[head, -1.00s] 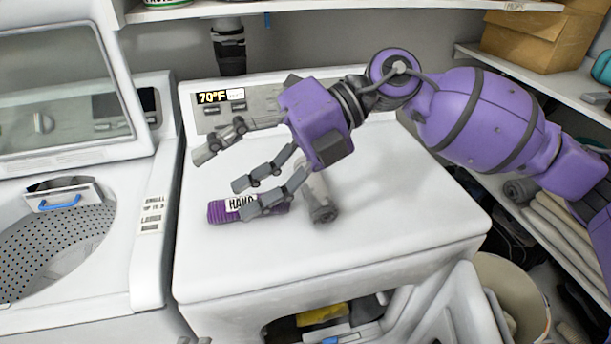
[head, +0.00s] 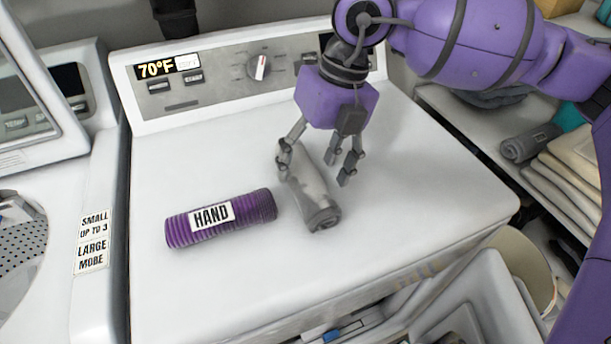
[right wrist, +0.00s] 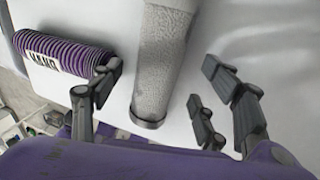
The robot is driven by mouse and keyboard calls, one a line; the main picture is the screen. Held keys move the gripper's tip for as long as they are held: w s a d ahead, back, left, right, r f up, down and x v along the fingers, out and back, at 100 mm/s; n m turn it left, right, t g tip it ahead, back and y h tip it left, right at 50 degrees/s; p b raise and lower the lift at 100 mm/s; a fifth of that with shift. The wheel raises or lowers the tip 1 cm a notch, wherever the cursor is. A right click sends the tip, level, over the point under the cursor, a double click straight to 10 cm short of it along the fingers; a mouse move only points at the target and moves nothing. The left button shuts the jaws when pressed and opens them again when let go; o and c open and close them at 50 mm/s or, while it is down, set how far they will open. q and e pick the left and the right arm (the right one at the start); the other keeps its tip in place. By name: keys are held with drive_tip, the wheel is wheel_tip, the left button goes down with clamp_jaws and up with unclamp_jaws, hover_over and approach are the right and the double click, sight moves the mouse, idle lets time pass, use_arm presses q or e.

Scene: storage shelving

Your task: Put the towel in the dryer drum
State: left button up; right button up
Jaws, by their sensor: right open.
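A rolled purple towel (head: 221,218) with a "HAND" label lies on the dryer's white top (head: 180,285). A rolled grey towel (head: 311,190) lies to its right, partly hidden by my right gripper (head: 318,163). The gripper is open, fingers pointing down, one finger on each side of the grey towel's far part. In the right wrist view the grey towel (right wrist: 163,65) lies between the fingers of the gripper (right wrist: 165,100), with the purple towel (right wrist: 65,52) outside them at left. I see no grip on either towel. The dryer's open front (head: 400,300) shows only in part. My left gripper is not in view.
A control panel (head: 225,75) stands at the dryer's back edge. A washer (head: 70,160) with its lid up is at left. Shelves at right hold folded cloths (head: 572,165) and a rolled grey towel (head: 525,145). A pale bin (head: 530,265) stands at front right.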

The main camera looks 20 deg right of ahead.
drive_tip(key=shift+x, duration=0.95)
drive_tip(key=shift+c, duration=0.2)
drive_tip(key=c, duration=1.5)
